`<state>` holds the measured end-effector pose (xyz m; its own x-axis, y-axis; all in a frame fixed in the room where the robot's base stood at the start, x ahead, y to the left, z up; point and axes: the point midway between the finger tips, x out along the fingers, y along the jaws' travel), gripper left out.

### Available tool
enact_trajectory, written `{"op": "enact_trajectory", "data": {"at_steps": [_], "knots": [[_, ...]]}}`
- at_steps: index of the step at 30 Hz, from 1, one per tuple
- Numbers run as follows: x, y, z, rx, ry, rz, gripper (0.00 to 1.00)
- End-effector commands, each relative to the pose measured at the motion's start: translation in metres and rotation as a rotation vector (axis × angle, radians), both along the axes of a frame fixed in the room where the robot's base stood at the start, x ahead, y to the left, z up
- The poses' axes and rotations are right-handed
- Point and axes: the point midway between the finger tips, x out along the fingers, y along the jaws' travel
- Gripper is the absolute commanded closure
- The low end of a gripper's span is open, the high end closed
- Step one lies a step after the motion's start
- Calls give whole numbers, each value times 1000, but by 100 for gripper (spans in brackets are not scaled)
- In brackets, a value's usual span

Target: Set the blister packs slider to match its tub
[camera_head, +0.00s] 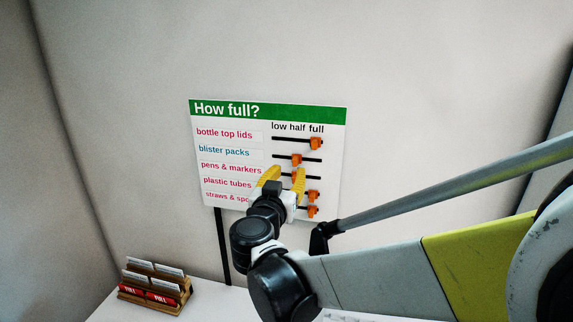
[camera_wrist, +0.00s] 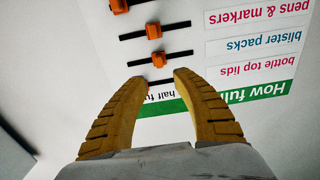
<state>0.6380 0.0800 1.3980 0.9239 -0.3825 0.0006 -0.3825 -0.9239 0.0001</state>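The "How full?" board (camera_head: 235,108) has a column of dark tracks with orange knobs under "low half full". The blister packs knob (camera_head: 297,159) stands near the middle of its track, under "half"; it also shows in the wrist view (camera_wrist: 157,59), where the board appears upside down. My gripper (camera_head: 287,171) has its yellow fingers spread apart in front of the board, with nothing seen between them. In the wrist view the fingertips (camera_wrist: 159,78) are near the bottle top lids track, just below the blister packs knob. The blister packs tub is not in view.
The bottle top lids knob (camera_head: 316,144) stands at the full end, partly hidden by my left finger in the wrist view. The plastic tubes knob (camera_head: 313,195) and straws knob (camera_head: 312,211) sit lower. A wooden card rack (camera_head: 181,299) stands on the white surface at lower left.

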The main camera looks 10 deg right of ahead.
Motion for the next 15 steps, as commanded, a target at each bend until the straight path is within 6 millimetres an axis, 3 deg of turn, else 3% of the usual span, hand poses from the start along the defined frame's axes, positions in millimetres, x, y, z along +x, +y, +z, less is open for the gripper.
{"op": "enact_trajectory", "data": {"at_steps": [6,15], "knots": [[-26,11,0,0,0,2,66],[-30,12,0,0,0,-1,66]]}}
